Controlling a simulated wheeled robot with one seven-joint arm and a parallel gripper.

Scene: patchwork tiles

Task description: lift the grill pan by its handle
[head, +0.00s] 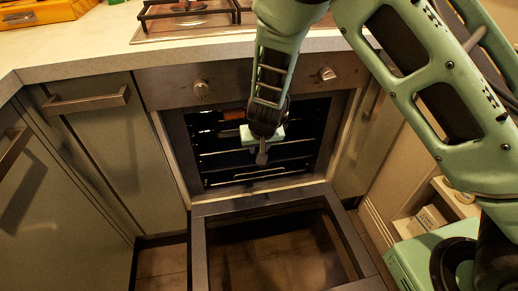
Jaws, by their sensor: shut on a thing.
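My gripper (262,157) is at the open front of the oven (190,150), pointing down and in front of the racks. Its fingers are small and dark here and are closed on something. I cannot make out the grill pan or its handle clearly; the arm and the dark oven interior hide most of what is around the fingers. A small orange-brown piece (231,114) shows in the upper part of the oven, left of my wrist. I cannot tell what it belongs to.
The oven door (201,245) is folded down below my gripper. Wire racks (225,152) cross the cavity. The counter edge (105,58) and stove grate (160,15) lie above. Cabinets with bar handles (85,102) stand left. An open shelf (455,197) is at right.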

